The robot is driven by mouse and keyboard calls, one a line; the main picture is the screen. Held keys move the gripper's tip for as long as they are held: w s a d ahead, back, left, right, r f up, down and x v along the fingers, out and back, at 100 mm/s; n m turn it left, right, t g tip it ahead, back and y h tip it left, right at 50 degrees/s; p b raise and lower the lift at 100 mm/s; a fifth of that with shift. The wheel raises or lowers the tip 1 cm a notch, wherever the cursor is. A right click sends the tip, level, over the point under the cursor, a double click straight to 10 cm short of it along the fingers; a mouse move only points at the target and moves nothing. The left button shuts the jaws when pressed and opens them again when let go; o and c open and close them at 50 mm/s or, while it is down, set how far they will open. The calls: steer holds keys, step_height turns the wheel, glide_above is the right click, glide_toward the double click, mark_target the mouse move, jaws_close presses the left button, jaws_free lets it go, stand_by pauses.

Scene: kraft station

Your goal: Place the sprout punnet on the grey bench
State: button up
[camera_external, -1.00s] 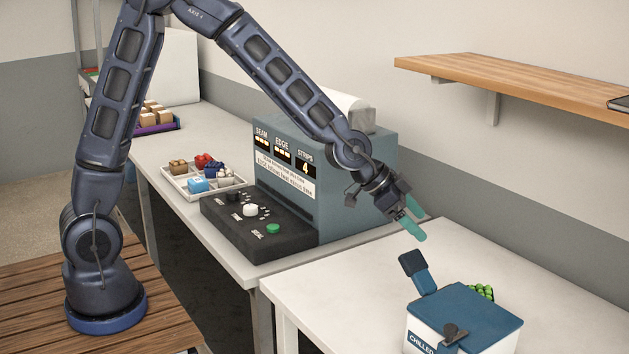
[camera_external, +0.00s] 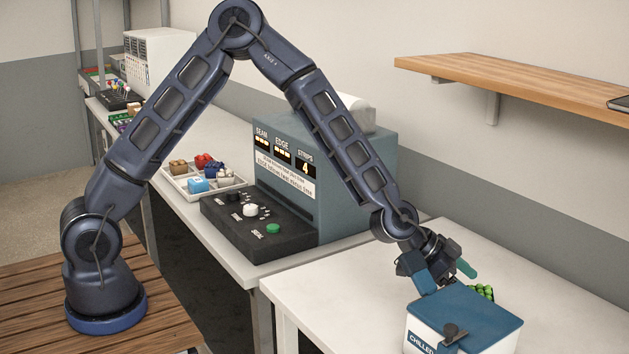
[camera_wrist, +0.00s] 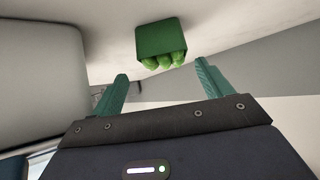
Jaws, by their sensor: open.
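The sprout punnet is a small dark green tub with round green sprouts, ahead of my fingers in the wrist view (camera_wrist: 162,42). In the external view only its green sprouts (camera_external: 484,291) show, behind the chilled box. My gripper (camera_external: 456,270) is low over the pale right-hand bench (camera_external: 330,282), just behind the box. Its teal fingers are spread, with nothing between them, and the punnet lies a little beyond the tips (camera_wrist: 162,73). The light grey bench (camera_external: 222,137) on the left, under the sealing machine, may be the grey bench.
The white chilled box (camera_external: 420,338) with a blue lid (camera_external: 468,313) stands close beside my gripper, a blue upright part at its back corner. The sealing machine (camera_external: 335,200) and a sectioned tray (camera_external: 180,183) stand on the left bench. A wooden shelf (camera_external: 520,84) is above right.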

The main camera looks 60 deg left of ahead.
mark_target(479, 291)
steer(key=x, duration=0.4)
steer(key=shift+w+a+f, duration=0.1)
steer(key=shift+w+f, duration=0.25)
steer(key=shift+w, duration=0.1)
steer(key=shift+w+d+f, duration=0.4)
steer(key=c, duration=1.1)
steer(key=shift+c, duration=0.2)
